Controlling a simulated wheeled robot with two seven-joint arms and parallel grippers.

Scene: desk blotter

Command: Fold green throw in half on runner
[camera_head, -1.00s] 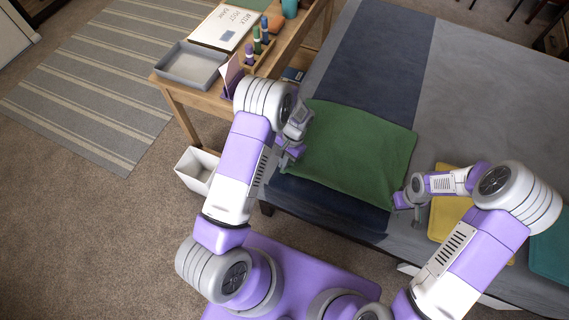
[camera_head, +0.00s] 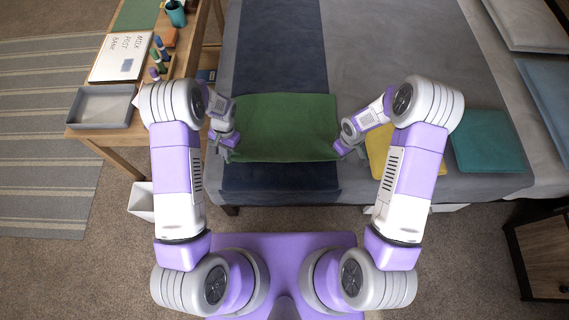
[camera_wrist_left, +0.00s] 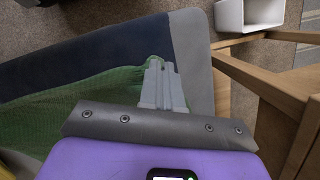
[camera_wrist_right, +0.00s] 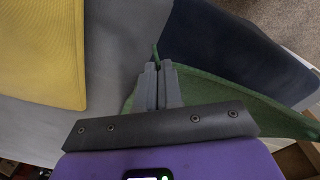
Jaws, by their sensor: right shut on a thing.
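The green throw (camera_head: 285,125) lies spread across the dark blue runner (camera_head: 278,50) near the bed's front edge. My left gripper (camera_head: 222,142) is at its near left corner; in the left wrist view the fingers (camera_wrist_left: 163,80) are together with green cloth gathered at their tips. My right gripper (camera_head: 342,150) is at its near right corner. In the right wrist view its fingers (camera_wrist_right: 158,82) are shut on the green throw (camera_wrist_right: 215,82), a small tuft showing at the tips.
A yellow folded piece (camera_head: 380,148) lies close beside my right gripper, with a teal one (camera_head: 487,140) further right. A wooden desk (camera_head: 185,75) with a grey tray (camera_head: 103,107) stands left of the bed. A white bin (camera_head: 141,203) stands on the floor.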

